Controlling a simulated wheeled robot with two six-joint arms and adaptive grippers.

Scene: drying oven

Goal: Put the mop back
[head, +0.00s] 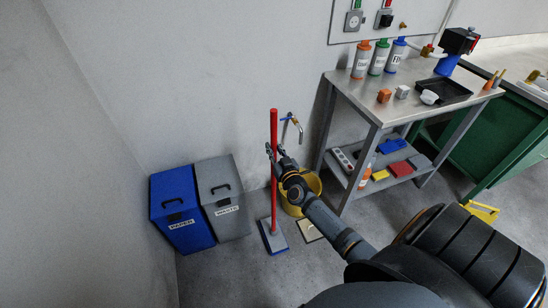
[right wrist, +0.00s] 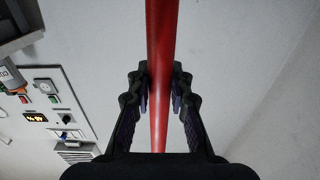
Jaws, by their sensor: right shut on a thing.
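The mop has a red handle (head: 274,190) and a blue-and-grey head (head: 272,237). It stands upright in the head view, with its head low at the floor; I cannot tell if it touches. My right gripper (head: 274,152) is shut on the red handle at its upper part. In the right wrist view the handle (right wrist: 160,40) passes between the fingers of the right gripper (right wrist: 160,82). A yellow bucket (head: 313,184) stands behind my right arm, partly hidden by it. My left gripper is not in view.
Blue (head: 180,210) and grey (head: 221,195) waste bins stand by the wall, left of the mop. A wall tap (head: 294,127) is above the bucket. A metal table (head: 410,105) with bottles stands at the right. A light floor plate (head: 309,231) lies right of the mop head.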

